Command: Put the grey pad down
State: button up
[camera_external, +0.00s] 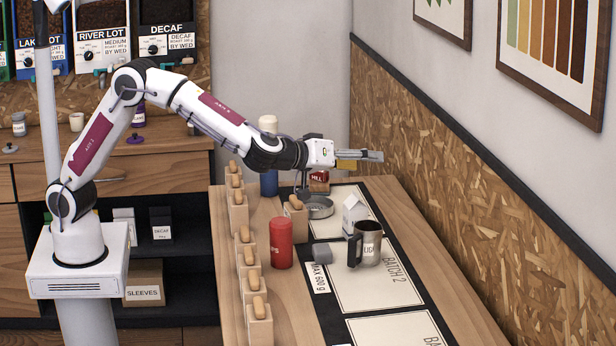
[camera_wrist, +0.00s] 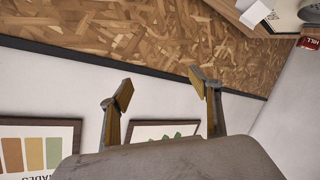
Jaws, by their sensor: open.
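A small grey block (camera_external: 322,252), which looks like the grey pad, rests on the dark mat at the left edge of the Batch 2 panel, left of a dark-handled metal mug (camera_external: 366,244). My gripper (camera_external: 370,156) is high above the far part of the table, pointing right toward the wall, well away from the block. In the wrist view its two fingers (camera_wrist: 161,88) are apart with nothing between them. The block cannot be made out in the wrist view.
A red canister (camera_external: 281,243) stands left of the block. A white carton (camera_external: 354,212), a metal dish (camera_external: 318,207) and a blue bottle (camera_external: 268,181) stand farther back. Wooden holders (camera_external: 258,322) line the left edge. The chipboard wall (camera_external: 470,170) bounds the right. The near panels look clear.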

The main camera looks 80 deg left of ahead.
jog(key=s+f+n+g+y, duration=0.3)
jog(key=f+g+y, duration=0.1)
jog(key=f, duration=0.9)
jog(key=g+y, duration=0.3)
jog(key=g, duration=0.1)
send_near(322, 250)
jog(key=shift+w+a, duration=0.45)
jog(key=shift+w, duration=0.3)
jog(key=shift+s+a+f+g, duration=0.15)
jog(key=shift+s+f+g, duration=0.1)
jog(key=shift+g, duration=0.25)
jog(key=shift+a, duration=0.1)
jog(key=shift+x, duration=1.2)
jog(key=shift+w, duration=0.15)
jog(key=shift+x, duration=2.6)
